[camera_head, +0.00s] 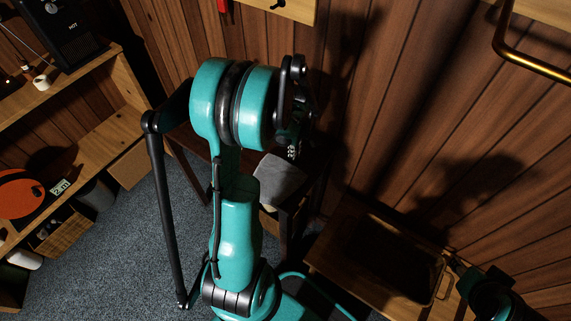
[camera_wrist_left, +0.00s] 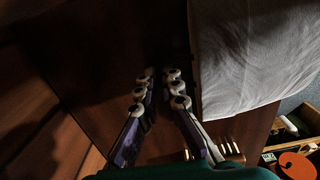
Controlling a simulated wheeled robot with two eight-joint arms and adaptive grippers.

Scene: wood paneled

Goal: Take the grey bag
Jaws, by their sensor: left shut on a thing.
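The grey bag (camera_head: 280,182) sits on a dark wooden stand, just below my left gripper (camera_head: 293,135) in the head view. In the left wrist view the bag (camera_wrist_left: 255,50) fills the upper right as a pale, soft cloth shape. My left gripper (camera_wrist_left: 161,75) has its fingertips close together, left of the bag's pale side. It is shut on the bag, but the part between the fingertips is too dark to make out. Part of my right arm shows at the lower right of the head view, and its finger opening is not clear.
A wooden table (camera_head: 345,225) stands at the lower right. A brass rail (camera_head: 530,60) is on the wall. Grey carpet (camera_head: 130,235) is clear.

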